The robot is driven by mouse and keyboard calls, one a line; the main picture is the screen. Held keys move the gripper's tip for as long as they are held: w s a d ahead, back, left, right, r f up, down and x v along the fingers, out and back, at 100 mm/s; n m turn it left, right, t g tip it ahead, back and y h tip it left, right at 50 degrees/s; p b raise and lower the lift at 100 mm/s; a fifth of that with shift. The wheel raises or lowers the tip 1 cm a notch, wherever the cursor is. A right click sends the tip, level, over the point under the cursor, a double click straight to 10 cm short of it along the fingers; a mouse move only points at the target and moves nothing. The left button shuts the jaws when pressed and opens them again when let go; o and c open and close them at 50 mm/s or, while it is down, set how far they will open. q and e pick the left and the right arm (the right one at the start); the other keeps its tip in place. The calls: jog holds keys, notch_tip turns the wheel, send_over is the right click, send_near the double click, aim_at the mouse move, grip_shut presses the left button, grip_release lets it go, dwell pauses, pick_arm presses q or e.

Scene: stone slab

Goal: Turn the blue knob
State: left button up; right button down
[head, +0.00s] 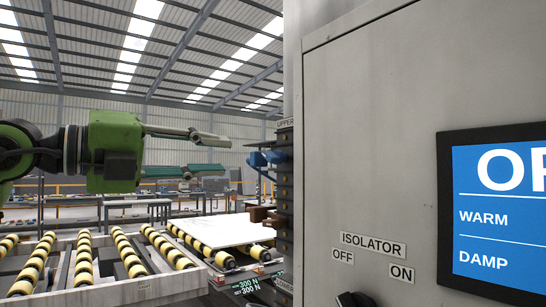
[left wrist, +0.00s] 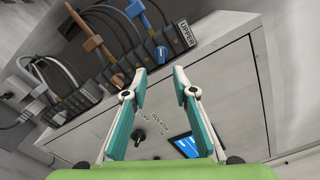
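The blue knob (head: 258,159) sticks out to the left from the dark strip (head: 284,190) on the cabinet's edge, just below the UPPER label, in the head view. Blue parts also show at the top of the left wrist view (left wrist: 135,9). My left gripper (head: 223,153) points right toward the blue knob, with a visible gap between them. Its two fingers are spread and empty. In the left wrist view the open fingertips (left wrist: 158,73) stand below the dark strip, with nothing between the pads. My right gripper is out of view.
A brown knob (head: 262,214) sits lower on the same strip. The grey cabinet (head: 370,130) fills the right side, with a blue screen (head: 500,210), ISOLATOR labels and a black knob (head: 353,299). A roller conveyor (head: 125,255) carrying a pale slab (head: 222,230) lies at left.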

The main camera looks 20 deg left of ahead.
aim_at(267, 157)
pick_arm(q)
jog(key=p+x, duration=0.3)
jog(key=x, duration=0.8)
jog(key=shift+w+d, duration=0.2)
jog(key=shift+d, duration=0.1)
jog(key=shift+w+d, duration=0.1)
jog(key=shift+c, duration=0.4)
grip_shut()
